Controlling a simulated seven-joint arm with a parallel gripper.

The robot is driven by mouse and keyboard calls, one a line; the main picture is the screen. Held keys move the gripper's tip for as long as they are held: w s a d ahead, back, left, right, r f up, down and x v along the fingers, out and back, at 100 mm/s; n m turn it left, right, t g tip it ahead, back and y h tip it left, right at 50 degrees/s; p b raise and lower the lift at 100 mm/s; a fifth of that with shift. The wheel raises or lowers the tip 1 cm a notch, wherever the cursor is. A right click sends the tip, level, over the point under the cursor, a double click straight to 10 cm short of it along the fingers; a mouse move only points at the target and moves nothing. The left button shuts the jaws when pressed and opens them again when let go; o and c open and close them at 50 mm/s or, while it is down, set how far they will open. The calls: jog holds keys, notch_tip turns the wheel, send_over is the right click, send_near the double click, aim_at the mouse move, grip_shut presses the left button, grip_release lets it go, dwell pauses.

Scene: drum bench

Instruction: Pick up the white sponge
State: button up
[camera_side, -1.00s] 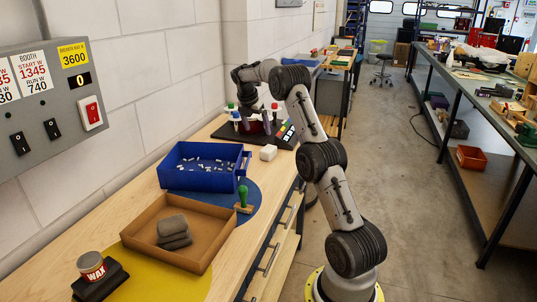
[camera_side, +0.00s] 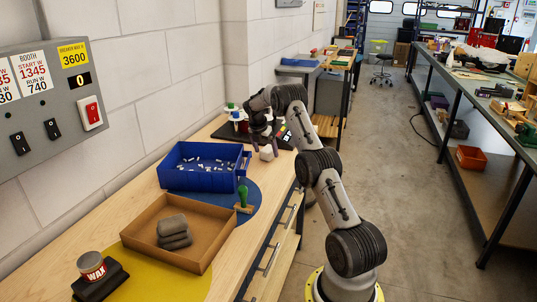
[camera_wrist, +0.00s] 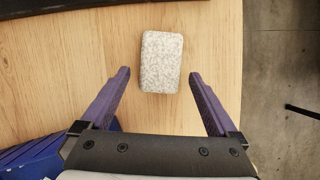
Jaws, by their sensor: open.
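The white sponge (camera_wrist: 161,62) is a speckled block lying flat on the wooden bench top in the wrist view. In the side view the white sponge (camera_side: 266,153) is partly hidden behind my fingers. My gripper (camera_wrist: 157,76) is open, with one purple finger to the left and one to the right of the sponge's near end. The fingers do not touch it in the wrist view. In the side view my gripper (camera_side: 262,150) hangs over the sponge; its exact height is hard to tell.
A blue bin (camera_side: 205,182) with small pieces inside stands left of the sponge. A dark tray (camera_side: 232,136) with bottles lies behind it. A cardboard tray (camera_side: 140,232) holding grey blocks and a green-handled stamp (camera_side: 242,196) are nearer. The bench edge is close on the right.

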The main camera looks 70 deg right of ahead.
jog(key=shift+d+f, duration=0.3)
jog(key=shift+f, duration=0.35)
jog(key=c, duration=1.4)
jog(key=shift+r, duration=0.15)
